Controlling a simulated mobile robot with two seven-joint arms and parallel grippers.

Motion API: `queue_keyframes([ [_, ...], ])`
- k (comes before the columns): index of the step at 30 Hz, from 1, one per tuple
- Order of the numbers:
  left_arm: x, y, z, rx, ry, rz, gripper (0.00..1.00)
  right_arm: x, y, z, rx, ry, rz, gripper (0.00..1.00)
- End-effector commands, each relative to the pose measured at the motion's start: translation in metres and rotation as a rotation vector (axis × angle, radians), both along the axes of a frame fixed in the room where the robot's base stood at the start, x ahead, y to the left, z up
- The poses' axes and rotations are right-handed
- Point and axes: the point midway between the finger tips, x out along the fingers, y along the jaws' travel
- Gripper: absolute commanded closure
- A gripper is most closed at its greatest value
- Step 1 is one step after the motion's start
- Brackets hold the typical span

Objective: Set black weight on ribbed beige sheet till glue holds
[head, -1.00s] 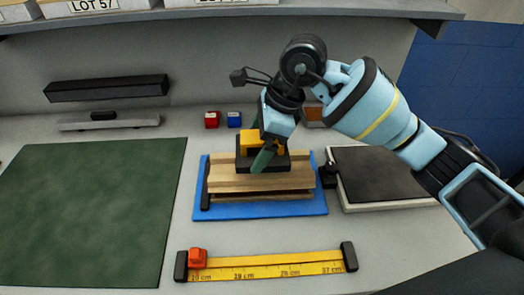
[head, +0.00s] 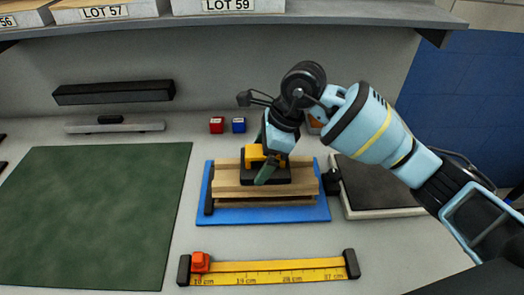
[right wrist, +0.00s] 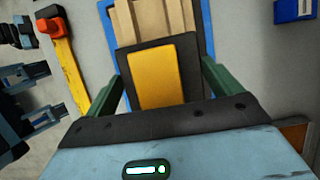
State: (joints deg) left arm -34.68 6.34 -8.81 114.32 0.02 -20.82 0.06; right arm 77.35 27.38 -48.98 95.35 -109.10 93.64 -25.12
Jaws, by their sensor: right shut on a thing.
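The black weight (head: 280,178) with its yellow top (head: 254,155) is over the middle of the ribbed beige sheet (head: 228,182). It looks level and seems to rest on the sheet, though its underside is hidden. My right gripper (head: 265,158) is shut on the weight from above. In the right wrist view, the weight (right wrist: 190,45) sits between the green fingers, and the sheet (right wrist: 150,18) shows beyond it with lengthwise ribs. The sheet lies on a wooden stack on a blue base (head: 265,215). My left gripper is in neither view.
A black block (head: 208,200) stands at the stack's left end. A yellow ruler (head: 275,279) with a red slider (head: 200,262) lies in front. A dark pad (head: 375,180) is to the right, a green mat (head: 90,220) to the left. A shelf (head: 300,18) hangs behind.

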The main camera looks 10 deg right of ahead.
Motion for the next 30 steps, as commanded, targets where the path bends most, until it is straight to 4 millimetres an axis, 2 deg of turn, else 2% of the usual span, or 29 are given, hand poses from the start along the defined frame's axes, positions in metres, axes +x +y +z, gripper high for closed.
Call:
queue_keyframes([
  [1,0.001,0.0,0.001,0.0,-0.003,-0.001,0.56,0.001,0.001,0.005,0.006,-0.008,0.0,0.8],
  [14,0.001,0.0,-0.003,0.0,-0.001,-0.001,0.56,0.001,0.001,-0.004,0.005,-0.007,0.001,0.8],
  [15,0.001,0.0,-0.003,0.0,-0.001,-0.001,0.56,0.0,0.0,-0.008,-0.001,0.0,0.0,0.08],
  [17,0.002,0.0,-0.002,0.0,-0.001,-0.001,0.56,0.0,0.0,-0.008,-0.001,0.0,0.001,0.0],
  [25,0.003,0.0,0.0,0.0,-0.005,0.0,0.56,0.0,0.0,-0.006,0.0,-0.001,0.0,0.0],
  [30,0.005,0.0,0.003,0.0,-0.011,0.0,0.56,0.0,-0.004,0.01,0.0,-0.004,-0.002,0.0],
])
